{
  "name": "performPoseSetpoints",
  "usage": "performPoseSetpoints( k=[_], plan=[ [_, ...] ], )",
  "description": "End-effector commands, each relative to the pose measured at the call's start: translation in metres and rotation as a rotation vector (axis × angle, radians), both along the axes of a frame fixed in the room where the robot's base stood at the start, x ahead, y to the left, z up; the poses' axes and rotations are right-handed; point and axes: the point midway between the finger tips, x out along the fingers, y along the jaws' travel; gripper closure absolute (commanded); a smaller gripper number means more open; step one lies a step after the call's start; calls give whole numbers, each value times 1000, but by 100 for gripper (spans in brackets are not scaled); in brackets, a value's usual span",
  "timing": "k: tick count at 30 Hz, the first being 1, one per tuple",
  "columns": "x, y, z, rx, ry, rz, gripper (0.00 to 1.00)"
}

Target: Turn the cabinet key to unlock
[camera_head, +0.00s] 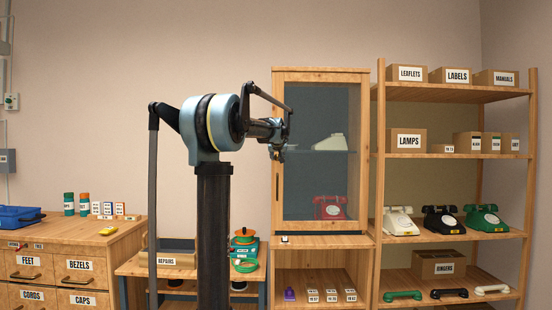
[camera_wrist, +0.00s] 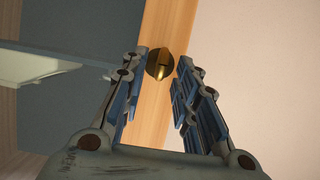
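The wooden cabinet (camera_head: 320,76) has a glass door and stands right of centre in the head view. My gripper (camera_head: 280,149) is in front of its left door post and hides the key there. In the wrist view, the brass key (camera_wrist: 160,69) sits in a round brass lock on the wooden post (camera_wrist: 154,115). My gripper (camera_wrist: 163,57) is open, with one finger on each side of the key. Gaps show between the key and both fingers. The remaining depth to the key is hard to judge.
Behind the glass are a white phone (camera_head: 330,142) and a red phone (camera_head: 330,207). An open shelf (camera_head: 455,92) with boxes and phones stands to the right. A low bench (camera_head: 180,272) and a drawer unit (camera_head: 100,243) stand to the left.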

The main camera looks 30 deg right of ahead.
Motion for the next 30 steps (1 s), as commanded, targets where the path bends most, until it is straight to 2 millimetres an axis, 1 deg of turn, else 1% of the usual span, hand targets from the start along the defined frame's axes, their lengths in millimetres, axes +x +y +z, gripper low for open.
performPoseSetpoints(
  k=[6, 8, 9, 10, 22, 30],
  plan=[
    [0, 0, 0, 0, 0, 0, 72],
    [0, 0, 0, 0, 0, 0, 86],
    [0, 0, 0, 0, 0, 0, 95],
    [0, 0, 0, 0, 0, 0, 100],
    [0, 0, 0, 21, -13, 0, 100],
    [-1, -3, 0, 139, -86, -1, 100]
  ],
)
